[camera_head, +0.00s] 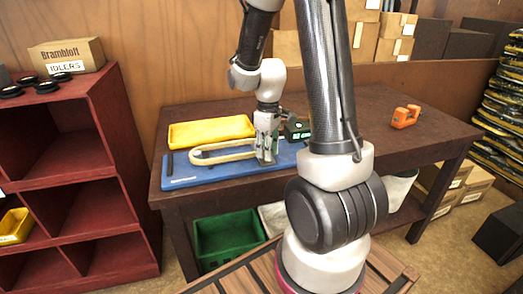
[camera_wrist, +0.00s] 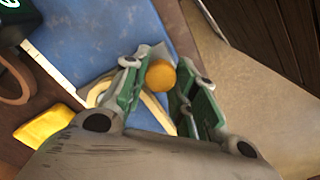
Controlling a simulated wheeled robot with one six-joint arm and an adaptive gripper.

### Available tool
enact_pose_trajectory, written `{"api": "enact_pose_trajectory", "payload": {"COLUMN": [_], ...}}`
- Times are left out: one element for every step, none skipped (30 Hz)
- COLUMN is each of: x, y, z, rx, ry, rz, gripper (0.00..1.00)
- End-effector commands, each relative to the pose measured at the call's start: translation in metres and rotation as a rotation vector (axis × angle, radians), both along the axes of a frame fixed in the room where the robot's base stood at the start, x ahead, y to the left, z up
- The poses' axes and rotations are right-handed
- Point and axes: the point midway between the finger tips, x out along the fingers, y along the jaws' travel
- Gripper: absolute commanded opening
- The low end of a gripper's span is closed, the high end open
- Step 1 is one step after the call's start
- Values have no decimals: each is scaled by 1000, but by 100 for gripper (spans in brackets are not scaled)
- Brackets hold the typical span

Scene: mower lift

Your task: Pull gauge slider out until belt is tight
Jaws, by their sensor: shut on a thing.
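A cream belt loop (camera_head: 222,153) lies around the gauge on a blue base board (camera_head: 195,178) on the workbench. In the wrist view the belt (camera_wrist: 155,112) curves beneath my gripper, over the blue board (camera_wrist: 90,30). My gripper (camera_head: 267,150) points down at the right end of the loop. In the wrist view my gripper (camera_wrist: 160,86) has its green-padded fingers shut on a round orange knob (camera_wrist: 161,76), which seems to be the slider's handle. The slider's body and track are mostly hidden by the fingers. I cannot tell how tight the belt is.
A yellow tray (camera_head: 210,130) lies behind the board. A dark box with a green display (camera_head: 297,130) stands right of my gripper. An orange clamp-like tool (camera_head: 405,116) is at the bench's right. The bench between them is clear. A red shelf (camera_head: 75,175) stands left.

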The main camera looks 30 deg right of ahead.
Motion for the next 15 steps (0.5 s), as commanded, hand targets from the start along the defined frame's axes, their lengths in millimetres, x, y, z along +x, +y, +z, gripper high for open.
{"api": "enact_pose_trajectory", "payload": {"x": [0, 0, 0, 0, 0, 0, 0, 0, 0, 0, 0, 0, 0, 0, 0], "y": [-2, -2, -2, -2, -2, -2, -2, -2, -2, -2, -2, -2, -2, -2, -2], "z": [0, 0, 0, 0, 0, 0, 0, 0, 0, 0, 0, 0, 0, 0, 0], "rx": [-2, -2, -2, -2, -2, -3, -3, -3, -3, -3, -3, -2, -2, -2, -2], "ry": [0, 0, 0, 0, 0, 1, 1, 1, 1, 1, 1, 0, 0, 0, 0], "rz": [1, 2, 3, 3, 3, 3, 3, 3, 3, 3, 3, 3, 3, 3, 2], "gripper": [0, 0, 0, 0, 0, 0, 30, 35, 42, 48, 50, 50, 50, 50, 50]}}
